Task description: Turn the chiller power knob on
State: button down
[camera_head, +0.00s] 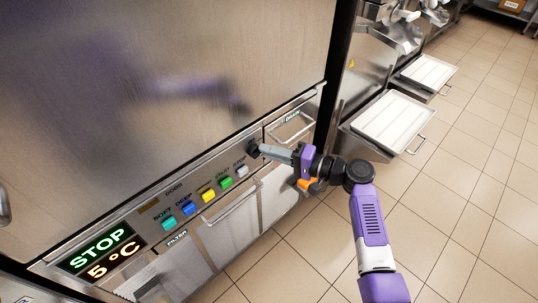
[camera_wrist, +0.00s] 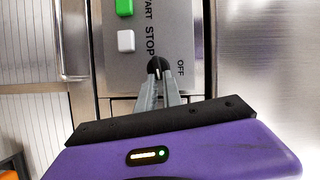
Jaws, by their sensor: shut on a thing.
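The chiller power knob (camera_head: 253,149) is a small black knob at the right end of the chiller's control panel (camera_head: 150,226). In the wrist view the knob (camera_wrist: 155,66) sits between the tips of my gripper (camera_wrist: 158,84), with the word OFF printed beside it. My gripper (camera_head: 268,151) is shut on the knob, its grey fingers reaching in from the right. The fingers hide part of the knob. The display (camera_head: 99,251) reads STOP and 5 °C.
A row of coloured buttons (camera_head: 208,195) lies left of the knob; a white button (camera_wrist: 126,40) is close to my fingers. A drawer handle (camera_head: 232,208) sits below the panel. White-topped trays (camera_head: 390,122) stand at the right. The tiled floor (camera_head: 470,200) is open.

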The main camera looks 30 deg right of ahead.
jog(key=shift+f+m+t+y+b, duration=0.3)
jog(key=shift+m+b, duration=0.1)
jog(key=shift+m, duration=0.4)
jog(key=c, duration=1.5)
grip_release()
jog(key=v, duration=0.7)
jog(key=shift+s+d, duration=0.25)
jog(key=shift+d, duration=0.05)
